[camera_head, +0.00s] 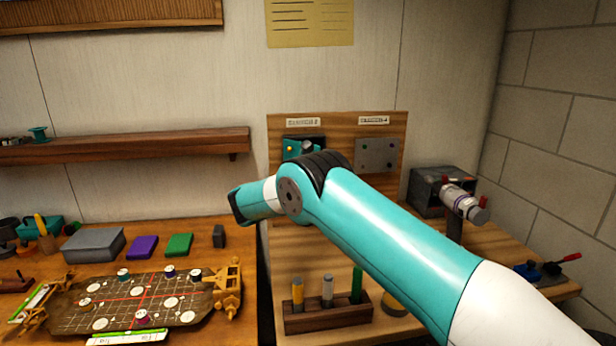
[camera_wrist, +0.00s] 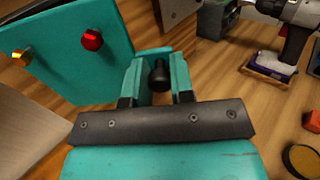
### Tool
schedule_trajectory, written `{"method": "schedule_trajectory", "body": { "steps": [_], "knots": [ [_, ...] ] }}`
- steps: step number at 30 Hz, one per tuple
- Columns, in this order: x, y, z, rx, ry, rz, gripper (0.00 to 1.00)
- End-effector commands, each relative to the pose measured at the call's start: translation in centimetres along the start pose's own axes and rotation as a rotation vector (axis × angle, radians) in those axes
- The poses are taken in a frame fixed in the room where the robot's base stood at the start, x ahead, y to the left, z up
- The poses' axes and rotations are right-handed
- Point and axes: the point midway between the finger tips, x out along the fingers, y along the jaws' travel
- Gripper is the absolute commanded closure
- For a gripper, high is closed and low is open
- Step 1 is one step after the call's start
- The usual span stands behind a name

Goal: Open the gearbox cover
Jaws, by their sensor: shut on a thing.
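On the wooden upright board, the left unit shows a teal panel with a dark part beside it (camera_head: 303,140); I take it as the gearbox. My arm hides its lower part. In the wrist view a teal panel (camera_wrist: 75,75) with a yellow knob (camera_wrist: 22,55) and a red knob (camera_wrist: 91,40) fills the upper left. My gripper (camera_wrist: 158,65) is shut on a black knob (camera_wrist: 159,75) between its two teal fingers. Its link to the cover is partly hidden, and I cannot tell how far the cover stands open. In the head view my gripper is hidden behind my arm.
A grey panel (camera_head: 377,155) is on the right of the board. A wooden holder (camera_head: 330,312) with upright pieces stands in front. A dark box (camera_head: 432,192) and a white-grey tool (camera_head: 465,203) stand at right. A board with discs (camera_head: 150,293) lies on the left table.

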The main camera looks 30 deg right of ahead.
Motion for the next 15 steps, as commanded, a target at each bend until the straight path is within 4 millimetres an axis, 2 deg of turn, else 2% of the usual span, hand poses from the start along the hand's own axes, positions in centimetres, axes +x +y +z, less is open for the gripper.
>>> {"method": "schedule_trajectory", "body": {
  "steps": [12,13,15],
  "knots": [
    [0.30,-0.38,0.05,-0.002,-0.001,-0.015,1.00],
    [0.30,-0.37,0.04,-0.001,-0.001,-0.015,0.71],
    [0.29,-0.35,0.04,-0.001,-0.001,-0.014,0.55]
  ]
}}
